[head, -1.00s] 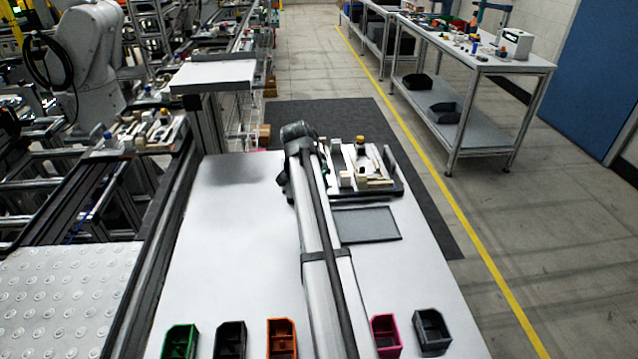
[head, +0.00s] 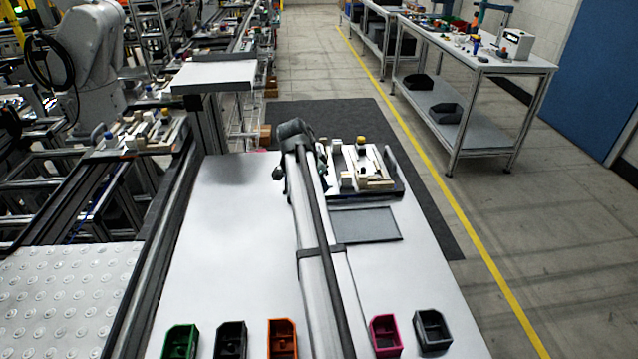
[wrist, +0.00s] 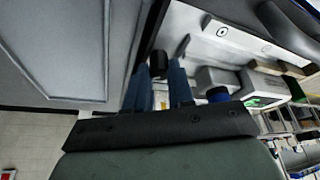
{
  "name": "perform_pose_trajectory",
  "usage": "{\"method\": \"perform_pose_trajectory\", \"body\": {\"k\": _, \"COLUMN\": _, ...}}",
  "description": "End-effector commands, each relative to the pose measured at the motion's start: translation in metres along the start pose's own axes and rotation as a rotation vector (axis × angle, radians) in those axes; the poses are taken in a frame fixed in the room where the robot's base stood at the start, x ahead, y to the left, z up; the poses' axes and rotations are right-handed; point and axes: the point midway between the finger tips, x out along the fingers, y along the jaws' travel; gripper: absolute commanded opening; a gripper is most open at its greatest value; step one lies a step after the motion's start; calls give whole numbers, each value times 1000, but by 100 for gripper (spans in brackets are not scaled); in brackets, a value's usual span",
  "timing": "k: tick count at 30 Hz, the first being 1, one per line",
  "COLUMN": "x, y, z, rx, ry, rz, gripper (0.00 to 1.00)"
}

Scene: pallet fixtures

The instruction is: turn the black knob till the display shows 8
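In the wrist view a black knob (wrist: 159,64) stands just past and between the two blue-grey fingertips of my gripper (wrist: 160,74). The fingers are apart, with the knob in line with the gap; I cannot tell whether either one touches it. In the head view my gripper and the knob are hidden behind my arm, beside the pallet fixture (head: 397,181). A grey-white box with a green patch (wrist: 262,102) shows to the right in the wrist view, and this may be the display. No digit can be read.
A blue cap (wrist: 218,94) sits close right of the fingers. In the head view a grey flat tray (head: 366,225) lies in front of the fixture. Several small coloured bins, one orange (head: 282,339), line the near table edge. The table's left part is clear.

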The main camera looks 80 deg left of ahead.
Motion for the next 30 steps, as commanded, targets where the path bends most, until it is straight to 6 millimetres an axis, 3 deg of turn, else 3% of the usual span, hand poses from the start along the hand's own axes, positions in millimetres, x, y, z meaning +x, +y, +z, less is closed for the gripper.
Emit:
{"method": "perform_pose_trajectory", "body": {"k": 8, "x": 0, "y": 0, "z": 0, "rx": -1, "ry": 0, "rz": -2, "gripper": 48}}
{"method": "perform_pose_trajectory", "body": {"k": 23, "x": 0, "y": 0, "z": 0, "rx": -5, "ry": 0, "rz": -2, "gripper": 48}}
{"method": "perform_pose_trajectory", "body": {"k": 30, "x": 0, "y": 2, "z": 1, "rx": -91, "ry": -1, "rz": -38, "gripper": 48}}
